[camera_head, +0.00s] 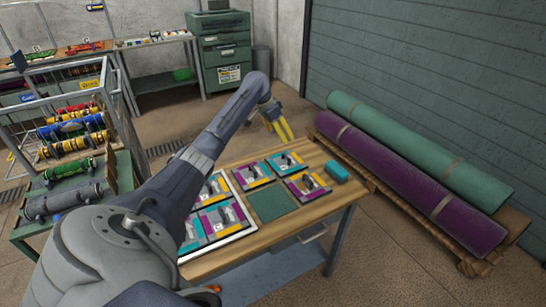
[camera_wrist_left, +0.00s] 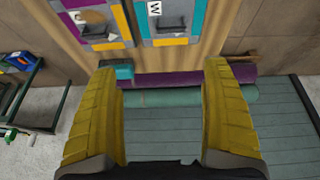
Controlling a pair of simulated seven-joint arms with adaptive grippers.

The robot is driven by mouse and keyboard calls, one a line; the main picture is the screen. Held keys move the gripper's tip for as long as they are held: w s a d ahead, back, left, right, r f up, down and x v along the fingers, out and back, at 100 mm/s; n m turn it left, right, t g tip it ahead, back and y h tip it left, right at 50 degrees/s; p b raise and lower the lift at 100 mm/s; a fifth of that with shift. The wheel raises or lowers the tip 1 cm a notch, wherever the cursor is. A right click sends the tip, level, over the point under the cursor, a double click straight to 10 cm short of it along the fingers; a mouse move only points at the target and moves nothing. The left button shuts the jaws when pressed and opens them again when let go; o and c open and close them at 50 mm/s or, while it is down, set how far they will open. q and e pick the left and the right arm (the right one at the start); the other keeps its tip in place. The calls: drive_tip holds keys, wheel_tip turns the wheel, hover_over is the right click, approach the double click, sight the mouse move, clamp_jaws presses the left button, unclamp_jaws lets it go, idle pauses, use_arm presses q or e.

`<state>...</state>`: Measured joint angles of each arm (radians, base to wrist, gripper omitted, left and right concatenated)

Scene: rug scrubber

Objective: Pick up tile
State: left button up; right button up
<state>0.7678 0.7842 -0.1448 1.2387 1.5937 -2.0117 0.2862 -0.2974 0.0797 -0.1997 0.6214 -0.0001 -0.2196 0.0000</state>
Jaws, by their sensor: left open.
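Several patterned tiles in teal, purple, yellow and grey, each with a raised dark piece on top, lie on the wooden table. One tile (camera_head: 306,185) is near the right edge, another (camera_head: 285,161) is at the far edge, and a third (camera_head: 252,175) is left of it. More tiles (camera_head: 222,217) lie in a white-rimmed tray (camera_head: 240,237), partly hidden by my left arm. My left gripper (camera_head: 282,130) is open and empty, beyond the far table edge. In the left wrist view its yellow fingers (camera_wrist_left: 162,115) are wide apart, with two tiles (camera_wrist_left: 168,22) at the top. My right gripper is not in view.
A dark green square (camera_head: 272,203) lies between the tiles. A teal block (camera_head: 336,171) sits at the table's right corner and shows in the wrist view (camera_wrist_left: 117,72). Rolled purple (camera_head: 410,180) and green (camera_head: 420,150) rugs lie right. A rack of rolls (camera_head: 75,135) stands left.

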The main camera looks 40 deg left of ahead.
sight(286, 156)
use_arm(q)
drive_tip(key=a+x, duration=0.1)
drive_tip(key=x, duration=0.4)
drive_tip(key=a+x, duration=0.1)
drive_tip(key=x, duration=0.9)
drive_tip(key=shift+s+a+f, duration=0.15)
drive_tip(key=shift+a+f, duration=0.2)
drive_tip(key=shift+f, duration=0.3)
drive_tip(key=c, duration=1.6)
drive_tip(key=shift+o, duration=0.2)
drive_tip(key=shift+r, duration=0.1)
